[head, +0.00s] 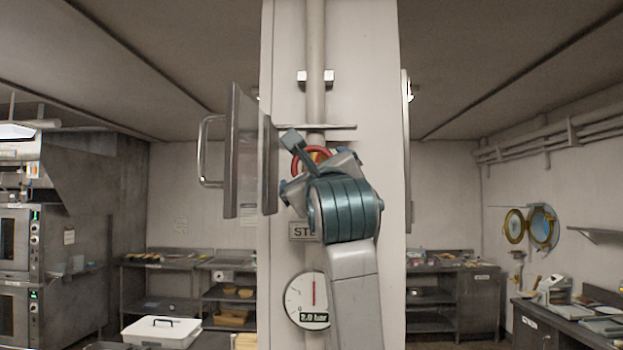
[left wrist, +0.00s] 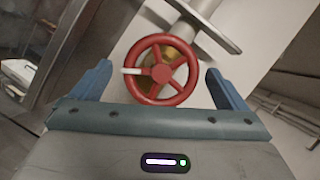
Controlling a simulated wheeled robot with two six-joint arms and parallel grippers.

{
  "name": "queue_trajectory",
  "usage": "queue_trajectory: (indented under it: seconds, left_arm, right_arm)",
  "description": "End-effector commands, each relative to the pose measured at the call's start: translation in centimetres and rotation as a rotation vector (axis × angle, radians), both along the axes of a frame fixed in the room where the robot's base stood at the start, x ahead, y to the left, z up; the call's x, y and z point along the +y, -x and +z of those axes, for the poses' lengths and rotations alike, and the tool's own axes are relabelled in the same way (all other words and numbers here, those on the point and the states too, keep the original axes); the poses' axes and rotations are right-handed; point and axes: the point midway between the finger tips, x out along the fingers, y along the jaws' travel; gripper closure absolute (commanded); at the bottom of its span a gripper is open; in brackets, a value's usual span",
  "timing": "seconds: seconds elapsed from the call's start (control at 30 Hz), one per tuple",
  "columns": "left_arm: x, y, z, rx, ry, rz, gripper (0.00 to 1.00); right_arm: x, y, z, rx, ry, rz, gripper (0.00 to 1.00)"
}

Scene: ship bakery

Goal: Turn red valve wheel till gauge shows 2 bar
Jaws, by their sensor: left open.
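The red valve wheel (head: 311,152) is on a pipe on the white column, partly hidden behind my left gripper (head: 318,150) in the head view. In the left wrist view the whole wheel (left wrist: 162,72) shows, with a white mark on its left spoke and a brass-coloured part behind it. My left gripper (left wrist: 158,72) is open, with one finger on each side of the wheel and gaps between fingers and rim. The round gauge (head: 307,299) below has its red needle straight up and reads 2.0 bar; my arm covers its right edge. My right gripper is not in view.
A grey open door panel (head: 240,150) with a handle stands out left of the wheel. A horizontal bar (head: 340,127) crosses the pipe just above it. A sign (head: 301,231) is partly covered by my arm.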

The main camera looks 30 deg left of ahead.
Motion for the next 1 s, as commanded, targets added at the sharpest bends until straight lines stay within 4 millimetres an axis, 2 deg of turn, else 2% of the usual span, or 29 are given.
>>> queue_trajectory:
  seconds: [0.03,0.1,0.4,1.0]
  left_arm:
    - [-0.9,0.8,-1.1,-0.004,0.002,-0.006,0.05]
    - [-1.8,1.7,-1.4,-0.003,0.002,-0.005,0.05]
    - [-4.1,4.3,-2.3,-0.001,0.001,-0.002,0.05]
    - [-4.4,4.6,-2.2,0.001,0.000,0.000,0.05]
  right_arm:
    - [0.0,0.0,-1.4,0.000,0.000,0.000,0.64]
    - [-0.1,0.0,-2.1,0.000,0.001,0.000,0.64]
    - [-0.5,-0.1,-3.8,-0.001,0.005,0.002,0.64]
    - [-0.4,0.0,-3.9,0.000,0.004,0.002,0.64]
